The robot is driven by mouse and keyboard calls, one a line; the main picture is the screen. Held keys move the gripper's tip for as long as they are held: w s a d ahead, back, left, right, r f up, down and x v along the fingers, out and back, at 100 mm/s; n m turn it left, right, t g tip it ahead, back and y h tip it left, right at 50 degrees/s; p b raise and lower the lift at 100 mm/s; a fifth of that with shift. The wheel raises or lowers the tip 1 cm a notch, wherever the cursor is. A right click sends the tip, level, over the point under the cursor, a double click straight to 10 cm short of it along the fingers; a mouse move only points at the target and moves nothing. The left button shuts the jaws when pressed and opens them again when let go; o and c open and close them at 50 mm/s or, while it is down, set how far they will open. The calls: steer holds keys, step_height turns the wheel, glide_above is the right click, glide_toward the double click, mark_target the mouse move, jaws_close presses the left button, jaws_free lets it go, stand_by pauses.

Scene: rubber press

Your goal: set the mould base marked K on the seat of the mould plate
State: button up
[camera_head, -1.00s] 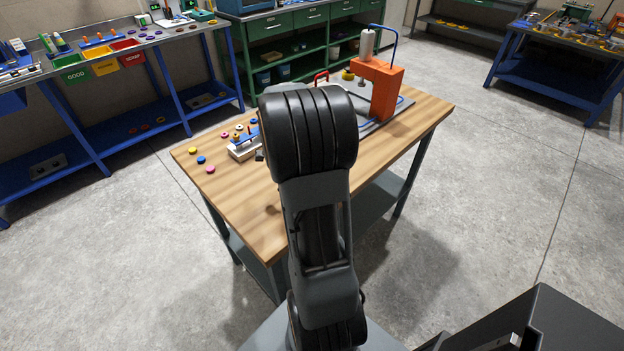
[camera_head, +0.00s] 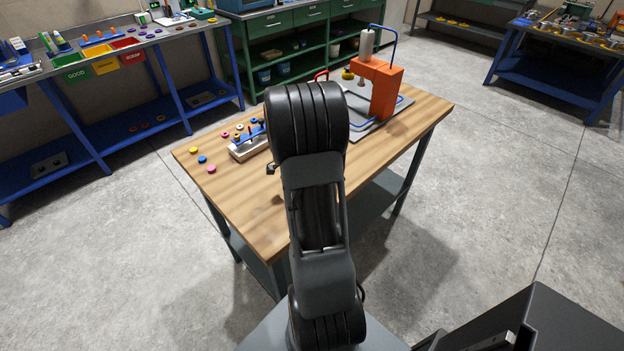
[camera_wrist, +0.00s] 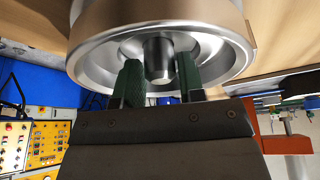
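In the wrist view a round, shiny metal mould base (camera_wrist: 215,58) fills the top, with a raised rim and a short central stud. My gripper (camera_wrist: 158,78) has its two green-padded fingers on either side of that stud and appears shut on it. No letter K is readable on it. In the head view my arm hides the mould base and most of my gripper. A grey plate (camera_head: 360,129) with blue rails lies in front of and under the orange press (camera_head: 383,90); I cannot make out a seat on it.
The wooden table (camera_head: 240,200) has free room at its front and left. A pale block with blue-handled pieces (camera_head: 246,149) stands left of my arm, with several coloured discs (camera_head: 202,159) beside it. A red handle (camera_head: 321,76) shows near the press.

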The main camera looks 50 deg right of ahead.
jaws_close()
steer(key=shift+r, duration=0.2)
stand_by(0.5)
